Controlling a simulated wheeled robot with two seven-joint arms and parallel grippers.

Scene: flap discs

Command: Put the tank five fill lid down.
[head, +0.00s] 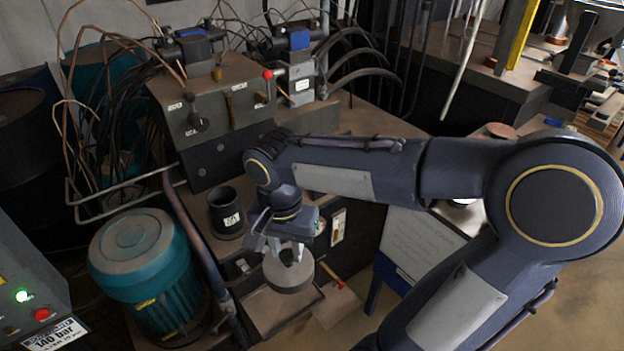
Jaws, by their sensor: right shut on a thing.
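My right gripper (288,254) comes down from above, at the end of my arm that reaches in from the right. Its fingers are shut on the fill lid (290,278), a round grey disc. The fingers meet at the lid's top, and they hide the part they hold. The lid looks level and shows over a shallow brown tray-like surface (262,310); I cannot tell whether it touches it. A black open cylinder with a white label (226,216) stands to the left of the gripper, apart from it. My left gripper is not in view.
A grey hydraulic block with levers (215,110) stands behind. A teal motor (150,275) is at the left, beside a dark pipe (205,250). A thin red-ended tool (333,276) lies right of the lid. A white sheet on a board (425,245) stands further right.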

